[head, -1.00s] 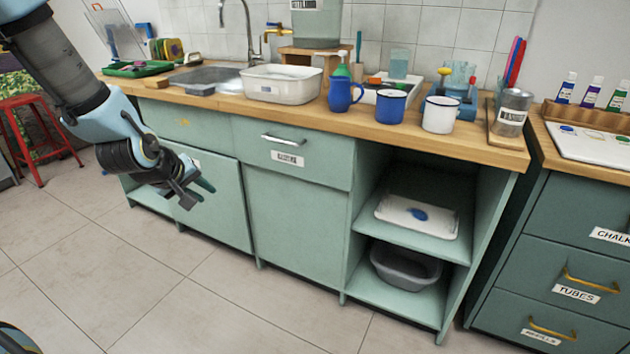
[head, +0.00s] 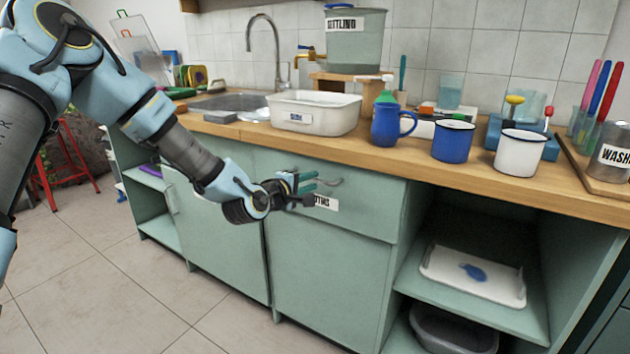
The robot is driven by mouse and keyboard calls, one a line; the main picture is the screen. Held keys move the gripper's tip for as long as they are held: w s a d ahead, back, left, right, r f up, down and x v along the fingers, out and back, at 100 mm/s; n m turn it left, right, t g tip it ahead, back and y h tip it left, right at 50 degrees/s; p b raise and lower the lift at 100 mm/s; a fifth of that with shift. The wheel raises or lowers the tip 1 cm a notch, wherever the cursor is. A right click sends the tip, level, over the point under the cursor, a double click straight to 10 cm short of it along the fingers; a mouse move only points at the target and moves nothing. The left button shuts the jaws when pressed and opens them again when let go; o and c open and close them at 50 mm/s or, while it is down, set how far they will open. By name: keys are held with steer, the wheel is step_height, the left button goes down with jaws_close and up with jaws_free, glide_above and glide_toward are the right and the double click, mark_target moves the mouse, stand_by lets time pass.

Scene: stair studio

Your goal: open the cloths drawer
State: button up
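The cloths drawer (head: 370,205) is the green drawer front under the worktop, left of the open shelves. It looks closed. Its white label (head: 327,203) is partly covered by my gripper, so only the end of the word shows. My gripper (head: 309,182) is in front of the drawer at handle height, pointing right.
On the worktop above stand a white basin (head: 313,117), a blue jug (head: 388,126), a blue mug (head: 453,141) and a white mug (head: 520,151). Open shelves to the right hold a white tray (head: 445,277) and a grey tub (head: 455,332). The floor (head: 120,290) in front is clear.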

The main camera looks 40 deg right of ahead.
steer(key=shift+x, duration=1.3)
steer(key=shift+s, duration=0.1)
steer(key=shift+c, duration=0.3)
jaws_close()
